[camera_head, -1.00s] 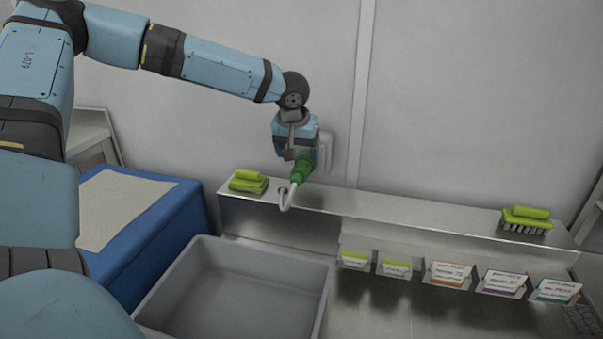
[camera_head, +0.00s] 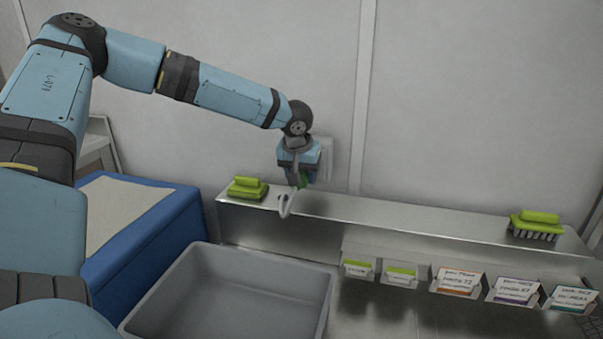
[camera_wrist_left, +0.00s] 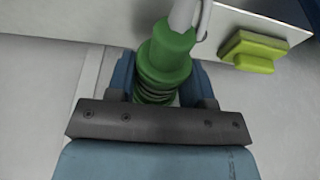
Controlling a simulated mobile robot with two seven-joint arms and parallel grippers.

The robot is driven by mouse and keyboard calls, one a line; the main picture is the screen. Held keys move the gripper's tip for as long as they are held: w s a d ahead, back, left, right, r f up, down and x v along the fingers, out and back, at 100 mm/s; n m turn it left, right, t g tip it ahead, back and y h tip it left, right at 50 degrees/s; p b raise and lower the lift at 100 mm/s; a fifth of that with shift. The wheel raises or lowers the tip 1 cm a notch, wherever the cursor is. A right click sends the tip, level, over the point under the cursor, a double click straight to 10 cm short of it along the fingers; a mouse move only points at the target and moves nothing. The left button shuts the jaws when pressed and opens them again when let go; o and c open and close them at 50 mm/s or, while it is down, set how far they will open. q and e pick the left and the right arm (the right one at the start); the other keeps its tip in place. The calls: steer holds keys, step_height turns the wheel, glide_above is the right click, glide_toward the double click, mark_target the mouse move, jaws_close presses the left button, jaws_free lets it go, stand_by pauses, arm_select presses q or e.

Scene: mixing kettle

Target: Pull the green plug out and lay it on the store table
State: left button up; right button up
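The green plug (camera_wrist_left: 168,55) is between the two fingers of my left gripper (camera_wrist_left: 165,80) in the left wrist view. The fingers stand apart on either side of it, and a narrow gap seems to show on the right. In the head view my left gripper (camera_head: 301,183) points down in front of the wall plate and hides most of the plug. A white cable (camera_head: 285,204) bends down from the plug. Whether the plug sits in its socket is hidden. A blue table (camera_head: 160,235) with a beige top stands at the left; no label marks it as the store table. My right gripper is not in view.
A metal ledge (camera_head: 400,222) runs along the wall. Green brushes lie on it at the left (camera_head: 248,188) and right (camera_head: 535,224). A grey bin (camera_head: 230,295) stands in front. Labelled cards (camera_head: 458,282) line the ledge's front. The wall plate (camera_head: 326,158) is behind my gripper.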

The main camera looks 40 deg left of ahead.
arm_select(q)
steer(key=shift+c, duration=0.7)
steer(key=shift+s+d+f, duration=0.1)
steer(key=shift+s+f, duration=0.05)
steer(key=shift+s, duration=0.05)
steer(key=shift+s+d, duration=0.1)
steer(key=shift+s, duration=0.05)
steer(key=shift+s+d, duration=0.45)
steer(key=shift+s, duration=0.35)
steer(key=shift+s+d, duration=0.4)
steer(key=shift+s, duration=0.4)
steer(key=shift+s+d, duration=0.45)
steer(key=shift+s, duration=0.35)
